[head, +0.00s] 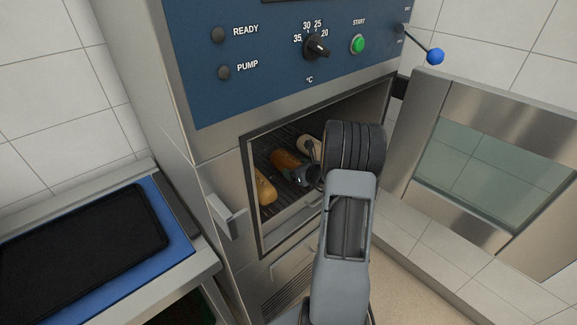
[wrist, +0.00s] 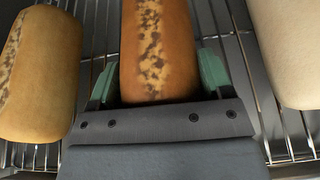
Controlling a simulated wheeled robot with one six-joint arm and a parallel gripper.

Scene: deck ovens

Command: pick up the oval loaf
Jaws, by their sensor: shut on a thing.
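A brown loaf (wrist: 157,40) with a speckled stripe along its top lies on a wire rack inside the open oven. It also shows in the head view (head: 286,160), the middle one of three loaves. My gripper (wrist: 157,75) is shut on this loaf, with one green-padded finger on each side. In the head view my gripper (head: 300,173) reaches in through the oven opening, partly hidden by my arm. The loaf's near end is hidden behind the gripper body. I cannot tell whether the loaf is clear of the rack.
A golden loaf (wrist: 42,70) lies close on the left, and a pale loaf (wrist: 288,50) on the right. The wire rack (wrist: 97,70) is under them. The oven door (head: 480,160) stands open to the right. A blue counter with a dark tray (head: 90,240) is at the left.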

